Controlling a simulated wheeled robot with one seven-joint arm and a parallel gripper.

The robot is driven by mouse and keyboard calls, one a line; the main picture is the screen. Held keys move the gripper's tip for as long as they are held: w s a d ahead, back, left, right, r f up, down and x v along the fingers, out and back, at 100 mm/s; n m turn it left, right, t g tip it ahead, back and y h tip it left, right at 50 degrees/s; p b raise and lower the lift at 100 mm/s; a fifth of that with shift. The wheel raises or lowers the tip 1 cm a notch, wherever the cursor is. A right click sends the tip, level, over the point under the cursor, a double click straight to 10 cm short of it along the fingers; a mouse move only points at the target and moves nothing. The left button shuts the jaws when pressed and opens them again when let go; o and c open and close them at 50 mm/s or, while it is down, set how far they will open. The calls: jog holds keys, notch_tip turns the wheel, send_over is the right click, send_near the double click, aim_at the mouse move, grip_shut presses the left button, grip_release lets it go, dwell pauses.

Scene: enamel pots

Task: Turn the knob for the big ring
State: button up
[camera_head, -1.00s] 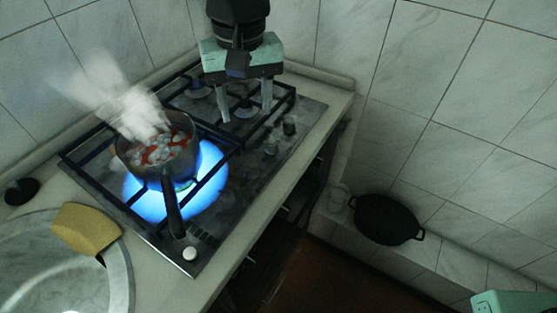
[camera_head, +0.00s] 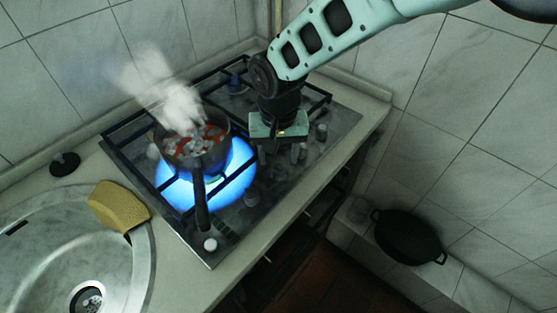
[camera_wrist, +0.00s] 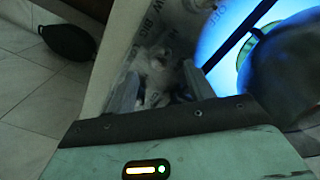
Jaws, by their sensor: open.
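The hob has a lit ring with a wide blue flame (camera_head: 240,172) under a steaming saucepan (camera_head: 180,160). Printed letters, including what reads as BIG, show on the hob panel in the wrist view. My gripper (camera_head: 280,155) is low over the row of knobs on the hob's right side, fingers down. In the wrist view my gripper (camera_wrist: 161,88) is open, with a pale, dim knob (camera_wrist: 154,66) between its fingers. I cannot tell whether the fingers touch it. A darker knob (camera_head: 321,132) stands farther back, and a white knob (camera_head: 210,244) sits at the hob's front corner.
The saucepan's handle (camera_head: 201,205) points toward the front corner. Black pan supports (camera_head: 130,165) rise above the hob. A yellow sponge (camera_head: 118,206) lies on the sink edge (camera_head: 145,265). A black pot (camera_head: 408,238) stands on a low tiled ledge to the right.

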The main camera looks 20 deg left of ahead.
aim_at(278, 167)
jog(key=shift+f, duration=2)
